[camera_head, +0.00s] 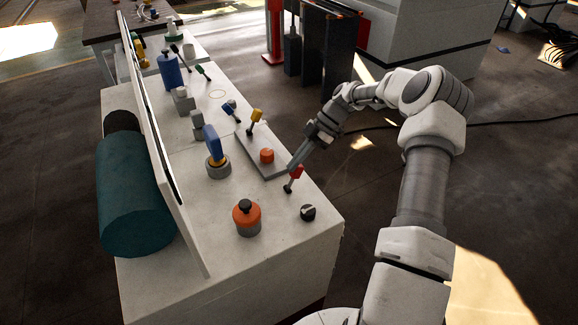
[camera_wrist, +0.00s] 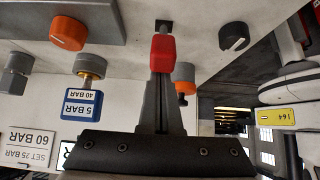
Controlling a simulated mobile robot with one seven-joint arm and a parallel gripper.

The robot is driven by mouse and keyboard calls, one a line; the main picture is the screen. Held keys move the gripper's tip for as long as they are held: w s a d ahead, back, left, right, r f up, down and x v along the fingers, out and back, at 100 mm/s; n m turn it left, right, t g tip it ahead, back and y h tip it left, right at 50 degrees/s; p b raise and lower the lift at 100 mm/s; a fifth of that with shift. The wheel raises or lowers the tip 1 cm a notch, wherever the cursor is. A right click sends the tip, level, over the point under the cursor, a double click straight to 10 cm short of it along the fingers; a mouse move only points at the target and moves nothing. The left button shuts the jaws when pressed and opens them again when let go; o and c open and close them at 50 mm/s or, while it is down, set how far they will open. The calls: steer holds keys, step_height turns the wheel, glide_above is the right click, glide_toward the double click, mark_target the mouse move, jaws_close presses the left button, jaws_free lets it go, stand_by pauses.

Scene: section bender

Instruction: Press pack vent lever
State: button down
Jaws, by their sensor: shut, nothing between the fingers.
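Several small levers stand on the white bench; no label readable here names the pack vent lever. A red-handled lever (camera_head: 297,172) stands near the front right edge, tilted on a small dark base. Its red handle (camera_wrist: 162,48) also shows in the wrist view, straight ahead of my fingertips. My gripper (camera_head: 293,165) is shut and empty, with its tips right beside the red handle. It also shows in the wrist view (camera_wrist: 160,80). I cannot tell whether the tips touch the handle. A yellow-handled lever (camera_head: 255,116) and a blue-handled lever (camera_head: 230,107) stand farther back.
An orange knob (camera_head: 267,156) sits on a grey plate left of my gripper. A black knob (camera_head: 308,212) and an orange-topped valve (camera_head: 246,218) are nearer the front. A blue-tagged valve (camera_head: 212,145) and a long upright panel (camera_head: 160,150) stand to the left.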

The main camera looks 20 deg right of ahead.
steer(key=shift+d+f, duration=0.2)
steer(key=shift+d, duration=0.2)
steer(key=shift+w+d+b, duration=0.1)
steer(key=shift+d+b, duration=0.1)
steer(key=shift+b, duration=0.1)
